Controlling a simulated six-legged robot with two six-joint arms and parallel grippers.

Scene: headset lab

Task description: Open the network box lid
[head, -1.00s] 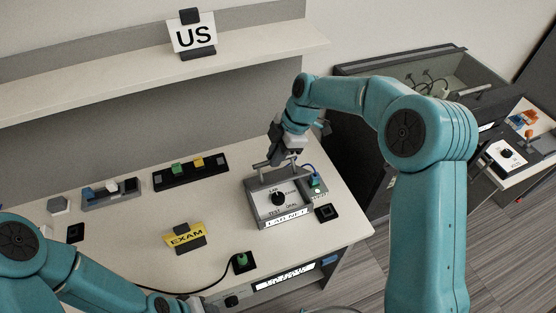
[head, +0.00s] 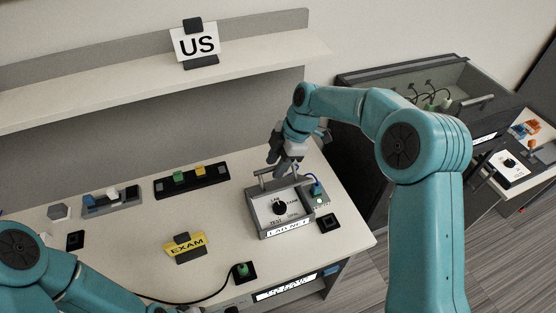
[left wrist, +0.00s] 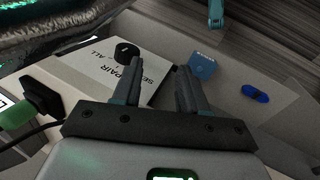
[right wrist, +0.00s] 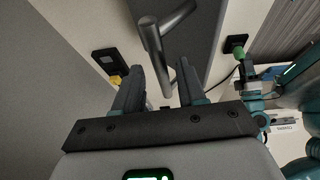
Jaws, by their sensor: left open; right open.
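The network box (head: 287,230), a grey box labelled LAB NET, stands near the right end of the table. My right gripper (head: 281,167) is open and points down at this handle. In the right wrist view the handle (right wrist: 165,38) is close to the open fingers, its near end toward the gap; I cannot tell whether they touch. My left gripper (left wrist: 155,85) is open and empty, away from the box.
A blue plug (head: 317,188) sits in a unit right of the box. The EXAM sign (head: 186,247), switch strips (head: 190,182) and a green plug (head: 242,270) with a black cable share the table. A shelf runs behind; an open cabinet (head: 400,78) stands to the right.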

